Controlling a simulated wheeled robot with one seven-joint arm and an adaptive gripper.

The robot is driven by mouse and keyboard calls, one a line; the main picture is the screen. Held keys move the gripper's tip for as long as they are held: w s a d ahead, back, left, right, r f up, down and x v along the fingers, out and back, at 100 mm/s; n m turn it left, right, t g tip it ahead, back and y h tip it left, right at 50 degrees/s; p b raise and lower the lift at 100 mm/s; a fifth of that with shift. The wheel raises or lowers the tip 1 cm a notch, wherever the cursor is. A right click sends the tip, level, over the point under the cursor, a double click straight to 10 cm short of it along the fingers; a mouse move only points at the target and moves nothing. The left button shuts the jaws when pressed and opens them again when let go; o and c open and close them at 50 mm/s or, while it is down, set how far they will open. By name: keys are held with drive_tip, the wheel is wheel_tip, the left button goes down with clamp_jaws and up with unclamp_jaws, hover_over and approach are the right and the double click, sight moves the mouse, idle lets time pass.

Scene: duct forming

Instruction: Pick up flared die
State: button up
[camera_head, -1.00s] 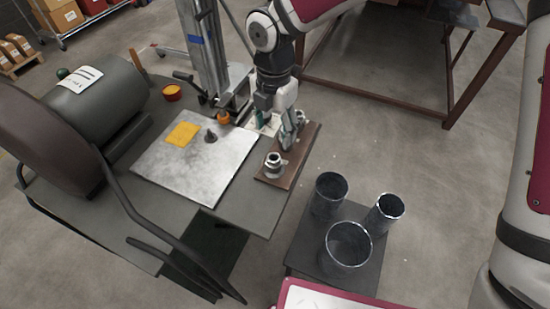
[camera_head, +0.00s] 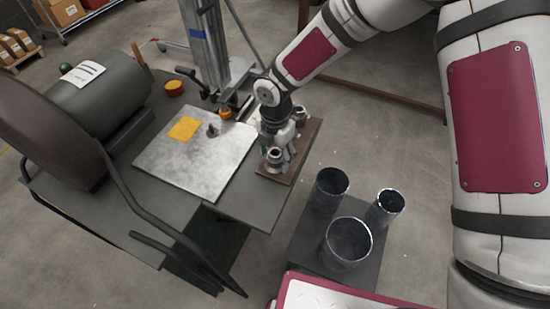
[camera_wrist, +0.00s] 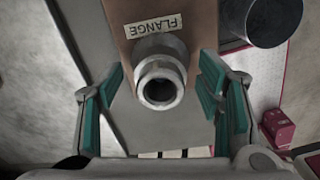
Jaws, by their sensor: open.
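A grey metal ring-shaped die (camera_wrist: 160,85) sits on a brown board (camera_wrist: 118,12), beside a label (camera_wrist: 153,25) that reads "FLANGE". In the head view this die (camera_head: 274,158) is near the front end of the board. No label reading "flared" shows. My gripper (camera_wrist: 158,105) is open, with green-padded fingers left and right of the die and gaps on both sides. In the head view my gripper (camera_head: 278,146) is right at the die and partly hides it. A second die (camera_head: 299,115) stands at the far end of the board.
A metal plate (camera_head: 200,165) with a yellow sheet (camera_head: 184,128) and a small dark cone-like part (camera_head: 212,130) lies to the left. Several dark duct cylinders (camera_head: 348,243) stand on a low stand to the right. A large dark roller machine (camera_head: 95,95) is at the left.

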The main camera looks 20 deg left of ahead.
drive_tip(key=shift+f, duration=0.3)
clamp_jaws()
drive_tip(key=shift+r, duration=0.1)
